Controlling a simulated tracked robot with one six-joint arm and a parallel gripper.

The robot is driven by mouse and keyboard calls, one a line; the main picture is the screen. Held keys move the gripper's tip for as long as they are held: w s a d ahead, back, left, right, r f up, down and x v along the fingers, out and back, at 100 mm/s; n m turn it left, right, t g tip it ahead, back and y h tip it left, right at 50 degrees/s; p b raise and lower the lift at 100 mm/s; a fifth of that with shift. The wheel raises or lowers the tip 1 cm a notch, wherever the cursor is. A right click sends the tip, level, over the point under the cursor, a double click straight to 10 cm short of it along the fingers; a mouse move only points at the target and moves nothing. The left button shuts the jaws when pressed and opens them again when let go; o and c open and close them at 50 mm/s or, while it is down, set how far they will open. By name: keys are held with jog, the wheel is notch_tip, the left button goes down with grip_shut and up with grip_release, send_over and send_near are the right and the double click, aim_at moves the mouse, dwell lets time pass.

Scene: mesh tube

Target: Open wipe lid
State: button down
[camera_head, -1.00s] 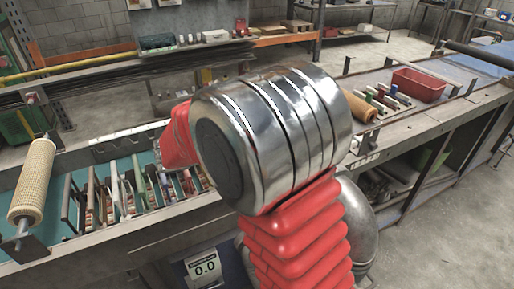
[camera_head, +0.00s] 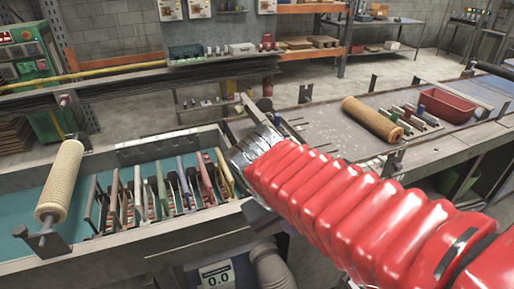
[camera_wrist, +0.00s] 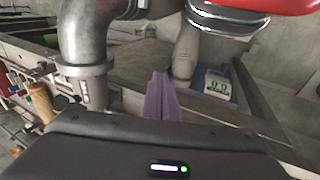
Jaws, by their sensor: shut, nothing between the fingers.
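I cannot make out a wipe lid for certain in either view. My gripper (camera_wrist: 161,97) shows in the wrist view as two narrow purple fingers close together, with nothing held between them. In the head view my red-sleeved arm reaches from the lower right to the bench middle, and my gripper cannot be made out clearly there. A long grey plate (camera_head: 170,146) lies along the back edge of the teal tray (camera_head: 20,262), clear of my arm.
Several upright tools (camera_head: 163,188) stand in the teal tray. One mesh tube (camera_head: 60,180) is mounted at left; another (camera_head: 372,119) lies on the right bench. A red bin (camera_head: 447,105) stands farther right.

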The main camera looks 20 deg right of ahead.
jog(key=a+r+t+y, duration=0.2)
jog(key=a+t+y, duration=0.2)
jog(key=a, duration=0.3)
jog(key=shift+s+a, duration=0.2)
jog(key=shift+a, duration=0.05)
dwell(0.3)
jog(key=shift+s+d, duration=0.1)
jog(key=shift+s, duration=0.05)
